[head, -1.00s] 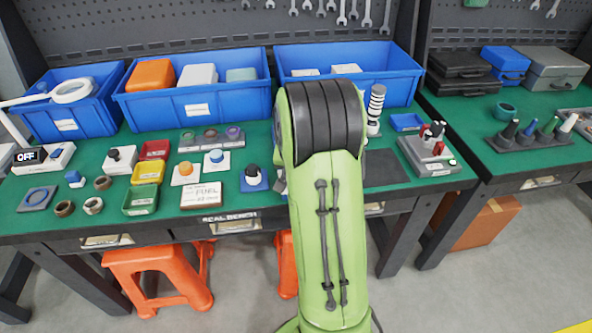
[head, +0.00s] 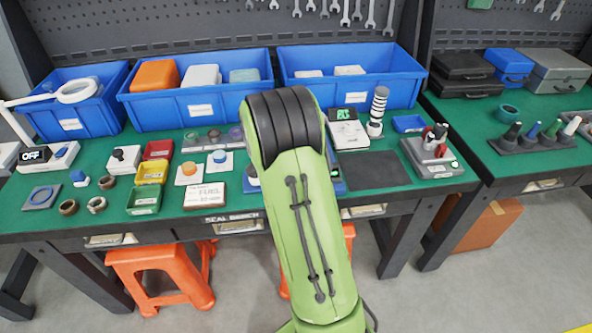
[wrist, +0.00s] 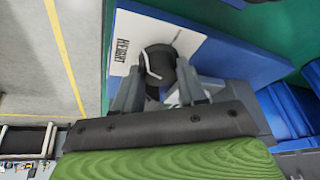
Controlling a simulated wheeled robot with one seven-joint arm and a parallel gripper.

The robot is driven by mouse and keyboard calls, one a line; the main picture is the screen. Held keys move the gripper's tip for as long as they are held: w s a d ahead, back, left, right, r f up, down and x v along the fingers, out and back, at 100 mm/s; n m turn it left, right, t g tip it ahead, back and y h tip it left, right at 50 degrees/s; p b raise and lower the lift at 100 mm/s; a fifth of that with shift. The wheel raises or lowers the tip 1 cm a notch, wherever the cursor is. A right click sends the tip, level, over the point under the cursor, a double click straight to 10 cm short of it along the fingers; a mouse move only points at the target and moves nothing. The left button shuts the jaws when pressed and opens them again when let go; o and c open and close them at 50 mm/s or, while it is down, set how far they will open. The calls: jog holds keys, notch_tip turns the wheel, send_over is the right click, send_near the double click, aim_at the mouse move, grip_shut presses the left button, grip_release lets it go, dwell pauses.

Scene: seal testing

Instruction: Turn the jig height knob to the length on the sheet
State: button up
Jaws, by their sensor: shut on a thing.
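The height knob (wrist: 157,62) is black with a white pointer line. It sits on a white plate (wrist: 124,52) marked HEIGHT, on a blue base (wrist: 232,52), in the wrist view. My gripper (wrist: 159,82) is shut on the knob, with one finger on each side of it. In the head view my green arm hides the gripper and the knob. The sheet (head: 205,195) is a small white card in a brown frame at the bench's front edge, left of my arm. Its writing is too small to read surely.
Blue bins (head: 196,105) line the back of the green bench. Left of my arm stand an orange button (head: 189,169), a blue button (head: 219,157) and small coloured trays (head: 144,199). A dark mat (head: 405,168) and a grey block (head: 431,160) lie to the right.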

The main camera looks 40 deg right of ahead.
dwell(0.5)
jog(key=o, duration=1)
jog(key=shift+o, duration=0.2)
jog(key=p+v, duration=0.4)
jog(key=v, duration=1.1)
jog(key=shift+r+p, duration=0.35)
jog(key=shift+w+a, duration=0.1)
